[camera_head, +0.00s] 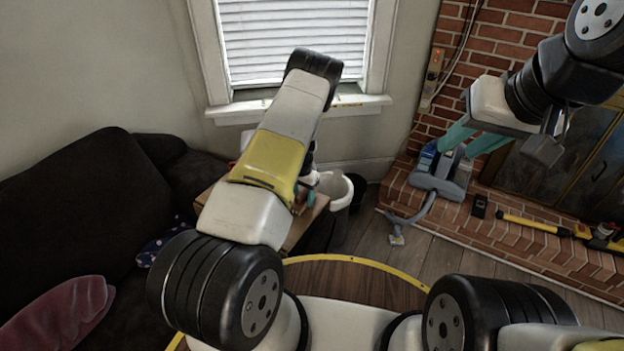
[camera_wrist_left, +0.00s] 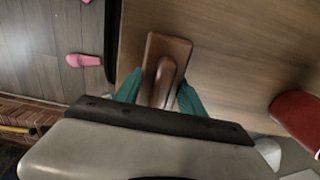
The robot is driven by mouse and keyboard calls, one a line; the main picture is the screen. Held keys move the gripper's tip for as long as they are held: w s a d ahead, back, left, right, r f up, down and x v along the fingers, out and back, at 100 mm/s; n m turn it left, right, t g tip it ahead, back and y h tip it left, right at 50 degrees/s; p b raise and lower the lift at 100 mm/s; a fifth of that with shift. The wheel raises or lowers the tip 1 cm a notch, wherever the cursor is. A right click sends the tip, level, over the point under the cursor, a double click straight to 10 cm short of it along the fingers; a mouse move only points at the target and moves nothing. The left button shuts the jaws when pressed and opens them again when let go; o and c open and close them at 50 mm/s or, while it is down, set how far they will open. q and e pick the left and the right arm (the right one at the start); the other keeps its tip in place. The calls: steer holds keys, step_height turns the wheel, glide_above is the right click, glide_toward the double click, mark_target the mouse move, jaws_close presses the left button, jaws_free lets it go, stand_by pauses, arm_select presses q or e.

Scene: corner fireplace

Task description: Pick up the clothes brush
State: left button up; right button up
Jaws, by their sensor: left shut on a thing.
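The clothes brush (camera_wrist_left: 168,52) is brown, with a flat board and a raised grip, and lies over the wooden tabletop (camera_wrist_left: 235,50) in the left wrist view. My left gripper (camera_wrist_left: 160,92) has its teal fingers on both sides of the brush's grip and is shut on it. I cannot tell whether the brush touches the tabletop. In the head view my left arm hides most of the small wooden table (camera_head: 301,228) and the brush. My right gripper (camera_head: 473,141) is open and empty in front of the brick fireplace, far from the brush.
A red object (camera_wrist_left: 297,113) sits at the table's right in the wrist view. A pink item (camera_wrist_left: 85,60) lies on the floor. A white-rimmed bin (camera_head: 337,188) stands beside the table, a dark sofa (camera_head: 70,210) at left. A grey vacuum-like device (camera_head: 440,185) stands by the hearth.

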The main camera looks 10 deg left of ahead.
mark_target(303, 191)
arm_select(q)
steer(key=shift+c, duration=0.6)
steer(key=shift+r, duration=0.15)
step_height(303, 191, up, 4)
steer(key=shift+s+f, duration=0.15)
steer(key=shift+f, duration=0.1)
steer(key=s, duration=1)
steer(key=s+a+r, duration=0.1)
steer(key=s, duration=0.4)
steer(key=shift+s+r, duration=0.1)
steer(key=shift+s, duration=0.25)
